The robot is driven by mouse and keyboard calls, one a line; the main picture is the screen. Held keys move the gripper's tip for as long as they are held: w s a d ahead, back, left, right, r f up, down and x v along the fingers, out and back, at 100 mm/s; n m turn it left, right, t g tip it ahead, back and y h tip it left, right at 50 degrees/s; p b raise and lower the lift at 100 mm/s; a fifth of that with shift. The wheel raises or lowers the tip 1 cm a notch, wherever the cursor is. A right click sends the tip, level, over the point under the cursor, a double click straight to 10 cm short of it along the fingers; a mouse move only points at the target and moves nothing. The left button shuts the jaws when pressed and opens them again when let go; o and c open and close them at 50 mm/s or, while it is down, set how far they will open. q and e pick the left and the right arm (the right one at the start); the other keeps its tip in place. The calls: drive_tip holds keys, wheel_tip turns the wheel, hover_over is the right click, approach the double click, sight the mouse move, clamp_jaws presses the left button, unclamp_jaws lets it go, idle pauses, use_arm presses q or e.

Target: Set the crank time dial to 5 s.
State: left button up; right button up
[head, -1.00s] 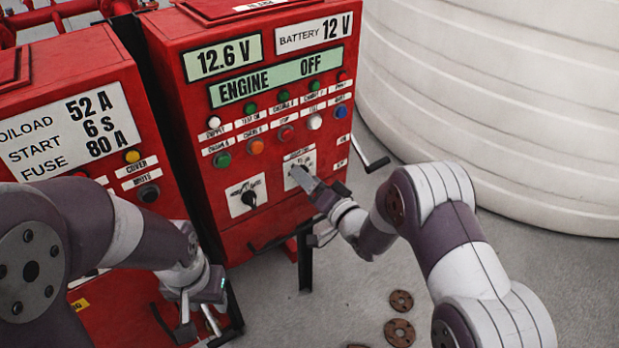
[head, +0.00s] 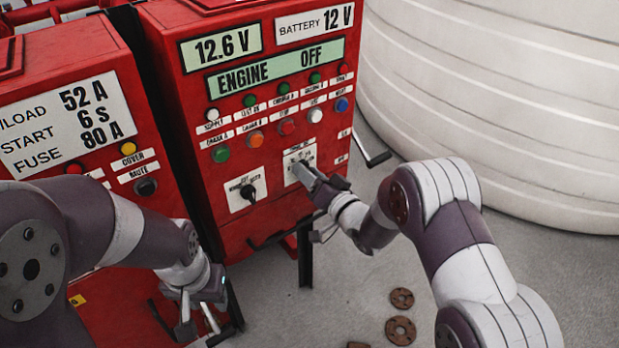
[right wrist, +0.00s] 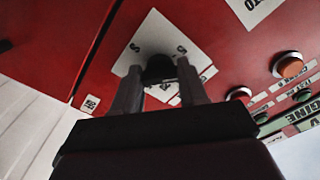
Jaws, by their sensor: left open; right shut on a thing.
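The crank time dial is a dark knob (right wrist: 159,66) on a white plate (head: 299,157) at the lower right of the red control box's front. The plate also fills the top middle of the right wrist view (right wrist: 153,32), with printed marks around the knob. My right gripper (head: 304,173) is shut on the knob, one finger on each side in the right wrist view (right wrist: 158,82). Its fingers hide the knob in the head view, and I cannot tell which mark it points to. My left gripper (head: 198,323) is open and empty, low in front of the left red box.
A selector switch (head: 248,191) is just left of the dial. Several buttons and lamps sit above, under a display (head: 276,68) reading ENGINE OFF. The left red box's label (head: 68,123) shows START 6 S.

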drive_tip(key=shift+d+n+b, duration=0.1)
drive_tip(key=shift+n+b, duration=2.25)
drive_tip(key=shift+n, duration=0.65)
drive_tip(key=o, duration=1.1)
drive_tip(key=shift+c, duration=0.2)
drive_tip(key=b+v, duration=0.1)
drive_tip(key=v, duration=1.1)
drive_tip(key=shift+s+d, duration=0.2)
drive_tip(key=shift+s, duration=0.15)
